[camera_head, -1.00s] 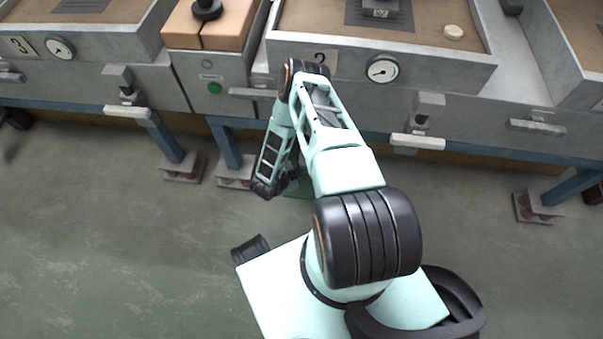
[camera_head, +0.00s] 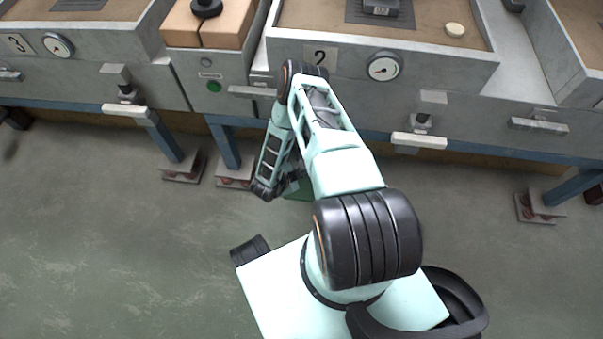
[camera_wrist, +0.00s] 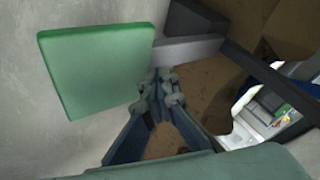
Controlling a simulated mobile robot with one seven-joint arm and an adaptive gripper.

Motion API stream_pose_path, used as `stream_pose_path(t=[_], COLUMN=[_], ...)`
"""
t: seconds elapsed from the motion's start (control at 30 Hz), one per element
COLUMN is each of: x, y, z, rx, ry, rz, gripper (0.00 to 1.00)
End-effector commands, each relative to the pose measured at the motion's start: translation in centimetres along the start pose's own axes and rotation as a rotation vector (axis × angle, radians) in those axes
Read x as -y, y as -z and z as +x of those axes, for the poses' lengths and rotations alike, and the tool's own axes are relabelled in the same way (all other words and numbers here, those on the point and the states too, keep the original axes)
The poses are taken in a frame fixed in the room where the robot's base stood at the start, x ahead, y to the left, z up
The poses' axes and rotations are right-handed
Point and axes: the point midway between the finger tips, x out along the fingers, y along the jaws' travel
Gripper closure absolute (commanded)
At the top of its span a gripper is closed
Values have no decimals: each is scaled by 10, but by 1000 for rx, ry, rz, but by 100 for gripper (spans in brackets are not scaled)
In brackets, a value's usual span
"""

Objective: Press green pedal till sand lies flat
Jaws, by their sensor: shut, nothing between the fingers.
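The green pedal (camera_wrist: 97,70) is a flat square plate in the wrist view, on a grey arm that runs off to the right. In the head view only a bit of the green pedal (camera_head: 301,191) shows beside my arm, low under station 2. My gripper (camera_wrist: 160,82) is shut and empty, its fingertips just right of the pedal's edge in the wrist view. I cannot tell whether they touch it. Sand (camera_head: 430,38) lies in the station 2 tray (camera_head: 465,67), with a dark plate, a block and a pale disc on it. The gripper is largely hidden in the head view.
Stations stand in a row on blue legs with pale feet (camera_head: 182,167). A pale-handled lever (camera_head: 418,141) sticks out on the right, another (camera_head: 125,109) on the left. A green button (camera_head: 214,86) and a gauge (camera_head: 383,66) are on the front. The floor at left is clear.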

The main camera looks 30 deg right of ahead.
Motion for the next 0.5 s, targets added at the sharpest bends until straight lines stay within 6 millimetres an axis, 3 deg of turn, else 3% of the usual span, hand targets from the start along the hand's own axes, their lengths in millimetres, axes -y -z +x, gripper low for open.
stream_pose_path(t=[0.5], x=[-4], y=[-4], z=[5], rx=[1], ry=[-1], rz=[0], gripper=[100])
